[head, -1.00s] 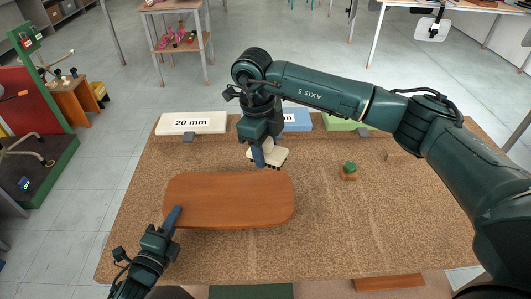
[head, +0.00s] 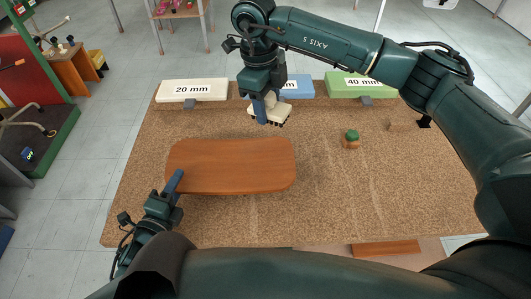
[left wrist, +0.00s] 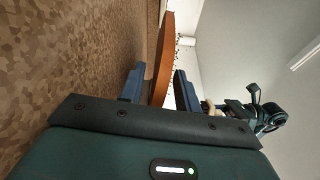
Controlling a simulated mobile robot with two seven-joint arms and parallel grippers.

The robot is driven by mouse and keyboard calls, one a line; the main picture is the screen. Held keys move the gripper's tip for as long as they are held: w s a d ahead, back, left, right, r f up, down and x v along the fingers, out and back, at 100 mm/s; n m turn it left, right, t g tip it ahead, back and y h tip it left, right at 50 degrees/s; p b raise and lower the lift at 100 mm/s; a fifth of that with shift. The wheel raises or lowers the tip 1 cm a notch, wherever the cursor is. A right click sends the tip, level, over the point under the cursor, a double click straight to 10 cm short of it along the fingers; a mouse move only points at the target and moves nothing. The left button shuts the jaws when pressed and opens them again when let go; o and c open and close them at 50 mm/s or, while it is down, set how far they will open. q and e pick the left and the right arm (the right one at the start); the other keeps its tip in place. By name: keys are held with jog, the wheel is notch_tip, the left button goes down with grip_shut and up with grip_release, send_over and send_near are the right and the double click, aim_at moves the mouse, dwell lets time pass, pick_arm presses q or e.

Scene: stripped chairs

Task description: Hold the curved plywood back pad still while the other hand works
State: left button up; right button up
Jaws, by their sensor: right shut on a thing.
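The curved plywood back pad (head: 230,165) is a reddish-brown board with rounded corners on the cork-topped bench (head: 330,215). My left gripper (head: 174,182) is at its left end. In the left wrist view the pad (left wrist: 160,60) runs between the two blue fingers of my left gripper (left wrist: 160,88). A gap shows on the right finger's side; contact on the other side is unclear. My right gripper (head: 262,116) is shut on a cream block-like piece (head: 271,110) with dark spots along its lower edge, beyond the pad's far edge.
A white 20 mm bin (head: 192,90), a blue bin (head: 298,87) and a green 40 mm bin (head: 358,86) line the back edge. A small green-topped wooden piece (head: 351,138) stands right of the pad. The cork's front right is clear.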

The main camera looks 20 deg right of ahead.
pick_arm(q)
jog(key=shift+o, duration=0.4)
jog(key=v, duration=1.2)
jog(key=shift+r, duration=0.1)
